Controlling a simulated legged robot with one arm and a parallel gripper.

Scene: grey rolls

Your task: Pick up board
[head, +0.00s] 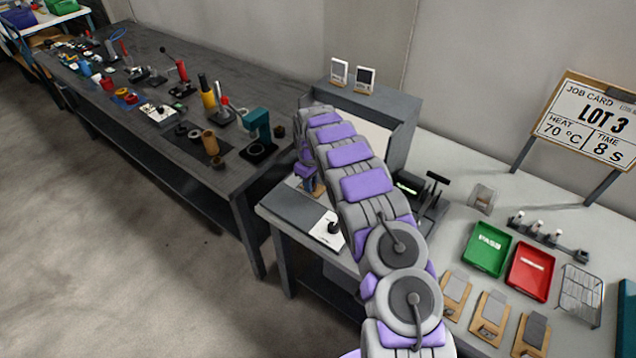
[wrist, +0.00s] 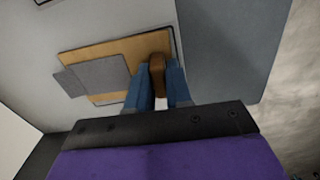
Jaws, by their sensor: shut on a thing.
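A tan board (wrist: 125,50) with a grey plate (wrist: 95,77) across it shows in the wrist view, under my fingertips. My gripper (wrist: 158,85) has two blue fingers shut on a brown upright part at the board's near edge. In the head view my gripper (head: 306,178) hangs at the left of the bench section, with a small tan piece of the board (head: 318,189) showing below it. My arm hides most of that spot. I cannot tell whether the board touches the surface beneath. Several similar boards (head: 455,290) with grey plates lie at the lower right.
A green tray (head: 487,250) and a red tray (head: 530,271) sit on the right bench, beside a wire rack (head: 580,296). A job card sign (head: 590,120) stands behind. A black-handled device (head: 432,195) is right of my arm. A dark bench (head: 190,110) holds many tools.

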